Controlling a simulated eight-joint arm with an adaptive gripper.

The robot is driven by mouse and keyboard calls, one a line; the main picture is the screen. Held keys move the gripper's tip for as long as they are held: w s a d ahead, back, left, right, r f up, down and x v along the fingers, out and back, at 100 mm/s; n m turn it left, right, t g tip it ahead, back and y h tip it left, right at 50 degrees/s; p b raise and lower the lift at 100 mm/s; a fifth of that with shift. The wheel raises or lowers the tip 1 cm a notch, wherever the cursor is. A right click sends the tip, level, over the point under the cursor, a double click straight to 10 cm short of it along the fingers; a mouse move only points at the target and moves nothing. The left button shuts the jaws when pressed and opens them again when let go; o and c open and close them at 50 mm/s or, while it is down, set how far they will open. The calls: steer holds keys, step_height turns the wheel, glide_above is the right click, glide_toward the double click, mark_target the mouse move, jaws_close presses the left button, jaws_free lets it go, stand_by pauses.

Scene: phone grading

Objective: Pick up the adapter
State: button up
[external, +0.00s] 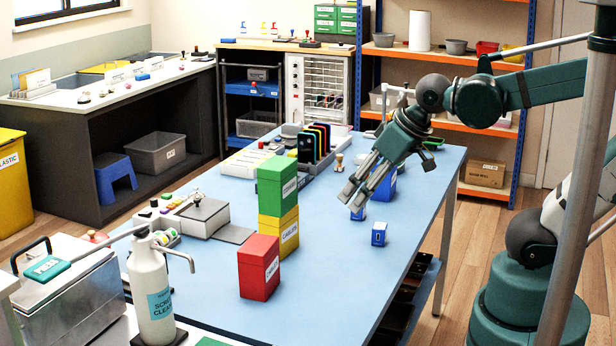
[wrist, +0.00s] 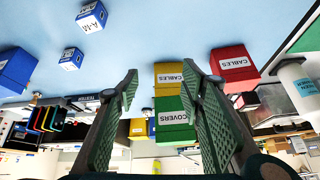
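Two small blue blocks with white labels lie on the table: the nearer block (external: 379,233) and the farther block (external: 358,214), partly behind my fingertips in the external view. Small blue blocks also show at upper left in the wrist view, one high up (wrist: 88,20) and one lower (wrist: 68,61). My gripper (external: 350,199) is above the table, fingers pointing down-left. In the wrist view my gripper (wrist: 160,75) is open, with nothing between its fingers.
A larger blue box (external: 385,190) stands behind my fingers. A green box (external: 276,182) on a yellow box (external: 278,230) and a red box (external: 259,267) stand left of my gripper. A phone rack (external: 306,147) is farther back. The blue table (external: 340,285) is clear in front.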

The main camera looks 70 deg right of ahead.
steer(key=w+d+f+m+g+p, duration=0.1)
steer(key=d+m+p, duration=0.1)
steer(key=d+m, duration=0.1)
steer(key=m+g+p, duration=0.5)
steer(key=m+p, duration=0.2)
steer(key=m, duration=0.4)
glide_above(380, 226)
steer(key=f, duration=0.7)
steer(key=shift+w+a, duration=0.1)
steer(key=shift+w, duration=0.1)
steer(key=shift+s+f+m, duration=0.1)
steer(key=shift+f+m, duration=0.05)
steer(key=shift+m, duration=0.15)
steer(key=shift+f, duration=1.3)
steer(key=shift+f+b, duration=1.2)
steer(key=shift+f, duration=1.4)
steer(key=shift+c, duration=0.5)
